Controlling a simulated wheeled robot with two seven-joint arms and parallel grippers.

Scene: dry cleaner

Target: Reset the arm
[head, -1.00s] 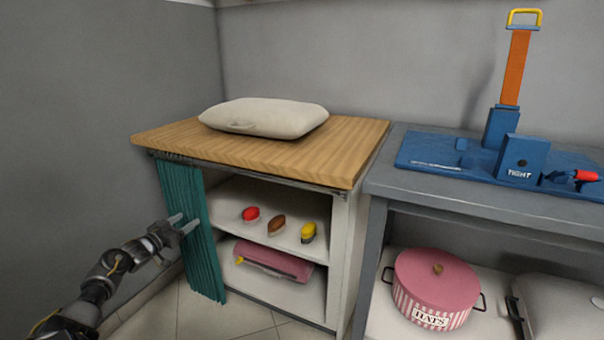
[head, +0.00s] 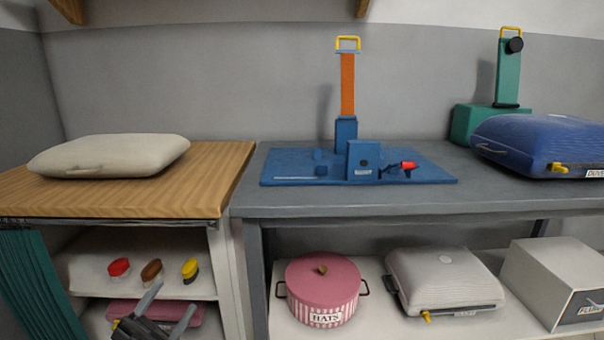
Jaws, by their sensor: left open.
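My left gripper (head: 168,312) shows at the bottom left of the head view. Its two fingers are spread apart and hold nothing. It is in front of the lower part of the open cabinet (head: 228,290), below the three brushes, and overlaps the pink folded item (head: 192,313) on the lower shelf in the picture. I cannot tell how far it is from the shelf. Most of my left arm is out of the picture. My right gripper is not in view.
A teal curtain (head: 32,285) hangs at the left. Red (head: 119,267), brown (head: 152,271) and yellow (head: 190,270) brushes sit on the shelf. A cream bag (head: 110,154) lies on the wooden top (head: 150,200). The grey table (head: 400,203) holds a blue press (head: 362,160); a pink hat box (head: 322,280) stands below.

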